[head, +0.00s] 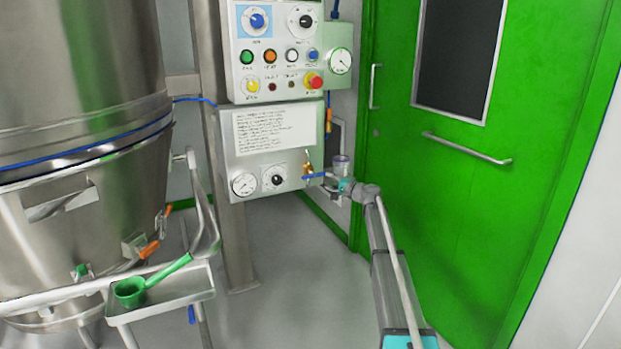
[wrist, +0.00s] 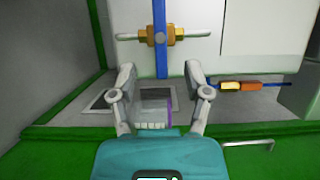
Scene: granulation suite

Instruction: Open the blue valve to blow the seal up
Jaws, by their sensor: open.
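The blue valve shows in the head view as a blue lever (head: 314,176) on a brass body (head: 308,168), at the lower right of the control panel. The lever points right, towards my gripper (head: 345,180). In the wrist view the blue lever (wrist: 160,60) crosses the brass body (wrist: 175,36), at right angles to the metal pipe. My gripper (wrist: 160,70) is open, one finger to each side of the lever's near end in the picture. I see no clear contact. The fingertips are too small in the head view to judge depth.
The control panel (head: 275,55) with knobs and a red stop button stands above a lower box (head: 250,185) with gauges. A green door (head: 480,200) is to the right. A steel vessel (head: 70,120) and a tray (head: 165,300) with a green scoop (head: 130,290) are left.

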